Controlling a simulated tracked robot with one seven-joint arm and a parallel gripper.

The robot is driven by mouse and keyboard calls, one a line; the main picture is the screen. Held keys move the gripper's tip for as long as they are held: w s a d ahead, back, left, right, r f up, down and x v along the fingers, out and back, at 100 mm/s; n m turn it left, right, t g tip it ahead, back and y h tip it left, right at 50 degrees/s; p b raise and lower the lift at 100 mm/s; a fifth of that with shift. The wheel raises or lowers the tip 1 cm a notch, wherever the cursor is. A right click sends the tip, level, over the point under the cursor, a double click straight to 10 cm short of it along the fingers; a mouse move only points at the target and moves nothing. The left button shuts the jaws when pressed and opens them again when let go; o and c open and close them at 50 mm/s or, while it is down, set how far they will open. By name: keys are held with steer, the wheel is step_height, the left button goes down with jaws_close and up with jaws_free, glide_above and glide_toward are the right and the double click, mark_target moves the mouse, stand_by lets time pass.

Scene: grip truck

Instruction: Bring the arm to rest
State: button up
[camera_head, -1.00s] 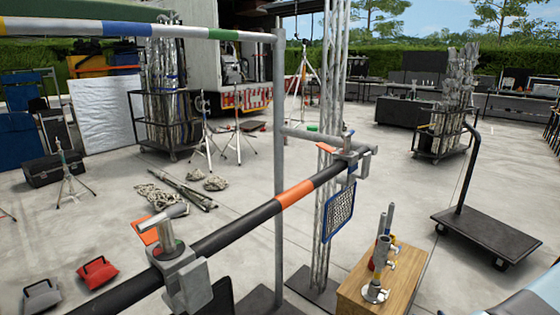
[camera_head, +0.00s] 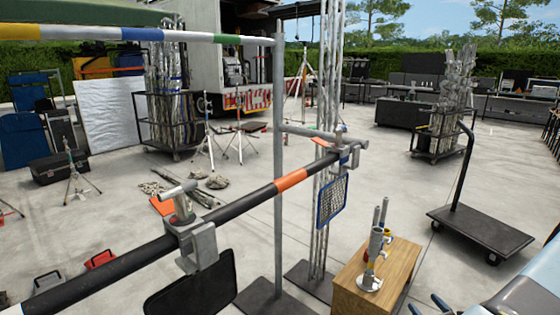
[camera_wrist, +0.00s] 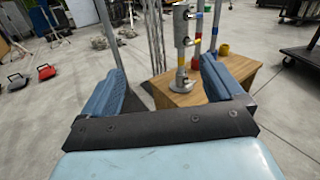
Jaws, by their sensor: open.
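My arm and gripper (camera_head: 432,304) show at the bottom right of the head view, pale blue with blue fingers. In the wrist view my gripper (camera_wrist: 165,82) is open, with its two blue fingers wide apart and nothing between them. A wooden box (camera_head: 358,289) with upright metal spigots (camera_head: 373,262) stands left of my gripper in the head view. In the wrist view the box (camera_wrist: 238,70) and spigots (camera_wrist: 182,45) lie beyond the fingers. I see no contact with them.
A dark rail with an orange band (camera_head: 291,180) and clamps (camera_head: 195,243) crosses the left and middle. A black panel (camera_head: 192,287) hangs below. Stand posts (camera_head: 279,150) rise behind it. A flat trolley (camera_head: 480,232) stands right of the box. Concrete floor is open beyond.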

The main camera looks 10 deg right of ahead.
steer(key=w+a+r+n+g+y, duration=0.45)
steer(key=a+r+n, duration=0.3)
steer(key=r, duration=0.45)
steer(key=w+a+r+n+g+y, duration=0.3)
steer(key=a+r+n+g+y, duration=0.3)
steer(key=a+r, duration=0.4)
steer(key=s+a+r+n+g+h, duration=0.3)
steer(key=s+a+r+n, duration=0.2)
steer(key=a+r+n, duration=0.4)
steer(key=s+a+r+n+g+h, duration=0.3)
steer(key=s+a+r+n+g, duration=0.15)
steer(key=a+r, duration=0.5)
steer(key=s+r+n+t+h, duration=0.5)
steer(key=s+r+n+h, duration=0.1)
steer(key=s+r, duration=0.6)
steer(key=shift+s+a+r+n+t, duration=0.2)
steer(key=shift+s+a+n+t, duration=0.1)
steer(key=shift+s+a+n, duration=0.15)
steer(key=shift+c, duration=0.2)
